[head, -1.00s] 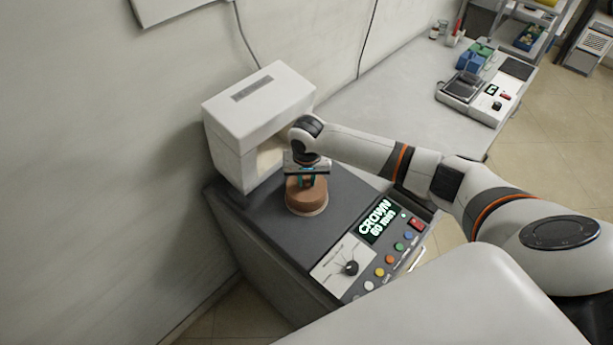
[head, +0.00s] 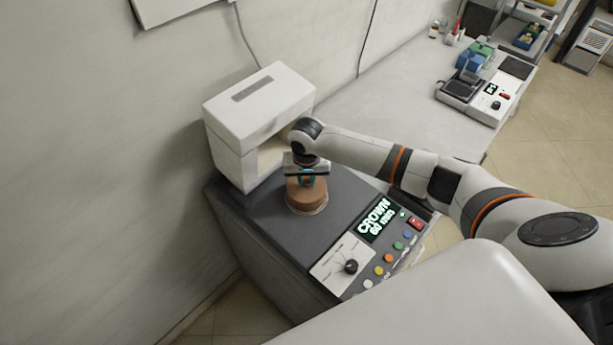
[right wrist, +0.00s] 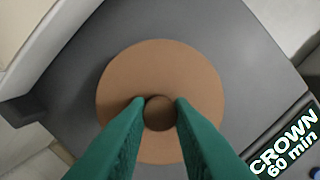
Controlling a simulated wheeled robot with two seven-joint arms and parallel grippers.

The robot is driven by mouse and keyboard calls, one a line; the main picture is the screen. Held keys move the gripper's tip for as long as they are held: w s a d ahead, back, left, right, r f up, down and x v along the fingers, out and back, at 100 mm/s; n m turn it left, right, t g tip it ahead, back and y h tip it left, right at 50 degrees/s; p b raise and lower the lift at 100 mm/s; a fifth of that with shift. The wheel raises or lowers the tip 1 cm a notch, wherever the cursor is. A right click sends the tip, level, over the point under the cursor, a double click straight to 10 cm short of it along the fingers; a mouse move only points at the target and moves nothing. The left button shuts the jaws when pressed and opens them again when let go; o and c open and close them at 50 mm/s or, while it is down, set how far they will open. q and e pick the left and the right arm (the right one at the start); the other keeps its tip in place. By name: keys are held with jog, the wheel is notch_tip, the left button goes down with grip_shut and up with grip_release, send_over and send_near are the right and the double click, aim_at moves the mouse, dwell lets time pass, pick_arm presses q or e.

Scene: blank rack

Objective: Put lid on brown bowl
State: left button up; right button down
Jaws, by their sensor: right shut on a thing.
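A round brown piece with a lid-like flat top (head: 305,196) sits on the dark grey top of the machine, in front of the white arch. In the right wrist view it is a flat brown lid (right wrist: 160,68) with a round knob (right wrist: 160,113) in the middle. My right gripper (head: 306,180) comes down from above. In the right wrist view its green fingers (right wrist: 160,115) are shut on the knob. The bowl's wall shows only in part under the lid in the head view; I cannot tell if there is a gap between them. My left gripper is not in view.
The white arch (head: 258,95) stands close behind the lid. A control panel with a lit display (head: 376,220), a dial and coloured buttons is at the front right. A grey bench (head: 375,100) with a blue-and-green item and a device lies behind.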

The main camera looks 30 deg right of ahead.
jog(key=shift+f+p, duration=0.1)
jog(key=shift+p, duration=0.2)
dwell(0.6)
jog(key=c, duration=1.2)
grip_release()
jog(key=shift+o, duration=0.4)
jog(key=o, duration=0.4)
